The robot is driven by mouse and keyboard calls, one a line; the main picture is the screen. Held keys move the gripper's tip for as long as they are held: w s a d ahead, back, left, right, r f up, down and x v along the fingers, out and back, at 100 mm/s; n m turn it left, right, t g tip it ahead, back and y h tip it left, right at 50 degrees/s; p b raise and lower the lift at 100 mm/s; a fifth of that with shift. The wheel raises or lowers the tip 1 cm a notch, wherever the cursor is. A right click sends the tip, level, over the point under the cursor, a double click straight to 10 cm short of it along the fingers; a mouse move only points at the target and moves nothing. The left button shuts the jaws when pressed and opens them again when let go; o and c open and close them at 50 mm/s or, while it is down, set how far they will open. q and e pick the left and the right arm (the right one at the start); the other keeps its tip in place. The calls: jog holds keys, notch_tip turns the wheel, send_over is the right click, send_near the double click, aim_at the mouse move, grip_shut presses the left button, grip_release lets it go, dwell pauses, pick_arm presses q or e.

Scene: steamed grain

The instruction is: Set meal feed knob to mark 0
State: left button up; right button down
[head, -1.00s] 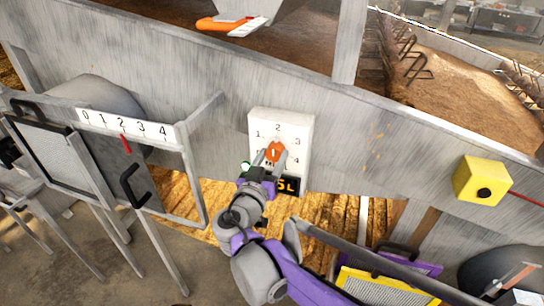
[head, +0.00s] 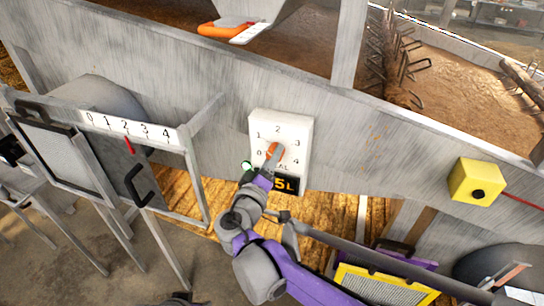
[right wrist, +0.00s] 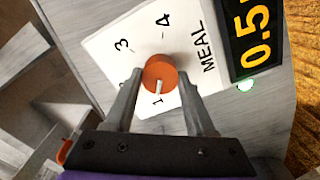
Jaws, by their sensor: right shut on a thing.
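The meal feed knob (head: 274,151) is orange, on a white dial plate (head: 301,124) with marks 0 to 4. My right gripper (head: 269,163) is at the knob, its fingers seen nearly edge-on. In the right wrist view my right gripper (right wrist: 160,75) has its fingers on both sides of the knob (right wrist: 163,68), shut on it. The knob's white pointer line faces the mark 1 (right wrist: 157,99) there. Mark 0 is hidden in the right wrist view but shows at the dial's lower left in the head view.
A display (right wrist: 252,35) beside the dial begins with 0.5, near a lit green lamp (right wrist: 244,85). Left is a frame with a 0–4 scale (head: 127,126) and red pointer. A yellow box (head: 476,181) is on the wall at right. Grain and a spiked shaft lie behind.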

jog(key=n, duration=1.2)
jog(key=shift+n, duration=0.4)
dwell(0.3)
jog(key=shift+c, duration=1.3)
grip_release()
jog(key=b+v, duration=0.1)
jog(key=v, duration=0.9)
jog(key=shift+s+a, duration=0.15)
jog(key=shift+s, duration=0.25)
